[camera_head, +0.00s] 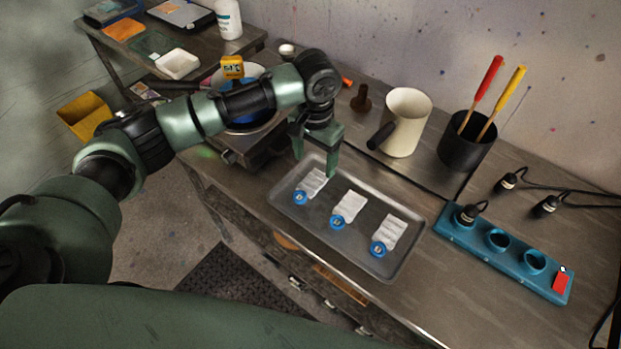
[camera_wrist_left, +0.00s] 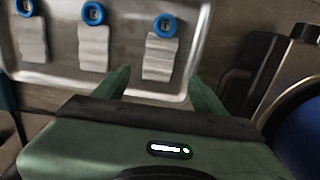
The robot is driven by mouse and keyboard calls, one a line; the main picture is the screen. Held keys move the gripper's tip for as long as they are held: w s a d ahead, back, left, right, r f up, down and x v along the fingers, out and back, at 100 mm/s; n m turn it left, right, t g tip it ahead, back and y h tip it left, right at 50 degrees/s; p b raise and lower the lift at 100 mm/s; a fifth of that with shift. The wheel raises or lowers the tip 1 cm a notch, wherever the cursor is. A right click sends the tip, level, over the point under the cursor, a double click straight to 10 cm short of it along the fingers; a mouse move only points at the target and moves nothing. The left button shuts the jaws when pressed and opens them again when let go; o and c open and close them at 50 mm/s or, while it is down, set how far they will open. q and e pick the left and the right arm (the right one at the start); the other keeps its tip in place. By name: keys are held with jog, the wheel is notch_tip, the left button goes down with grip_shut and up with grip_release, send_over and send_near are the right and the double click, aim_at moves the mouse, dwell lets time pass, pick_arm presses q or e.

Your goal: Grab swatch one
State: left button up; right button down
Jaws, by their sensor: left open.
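Three white cloth swatches with round blue tags lie in a row on a grey metal tray (camera_head: 290,212). The leftmost swatch (camera_head: 313,181) has its tag (camera_head: 300,197) at its near end; the middle swatch (camera_head: 350,204) and right swatch (camera_head: 390,231) lie beside it. My left gripper (camera_head: 315,164) is open and empty, pointing down over the far end of the leftmost swatch. In the left wrist view that swatch (camera_wrist_left: 158,56) lies ahead, between the lines of the open fingers (camera_wrist_left: 160,86). My right gripper is not in view.
A pot on a hotplate (camera_head: 254,146) stands left of the tray, partly behind my arm. A cream jug (camera_head: 407,120) and a black holder (camera_head: 466,150) with two handles stand behind the tray. A blue rack (camera_head: 480,233) lies to the right.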

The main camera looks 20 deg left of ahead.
aim_at(314, 181)
pick_arm(q)
jog(key=shift+s+f+p, duration=0.4)
jog(key=shift+s+f, duration=0.25)
jog(key=shift+w+f+p, duration=0.1)
jog(key=shift+f+p, duration=0.3)
jog(key=shift+f, duration=0.35)
jog(key=f, duration=0.2)
jog(key=shift+w+f, duration=0.3)
jog(key=shift+w, duration=0.1)
jog(key=shift+s+f, duration=0.15)
jog(key=shift+f, duration=0.15)
jog(key=shift+f+p, duration=0.1)
jog(key=shift+p, duration=0.3)
jog(key=c, duration=1.4)
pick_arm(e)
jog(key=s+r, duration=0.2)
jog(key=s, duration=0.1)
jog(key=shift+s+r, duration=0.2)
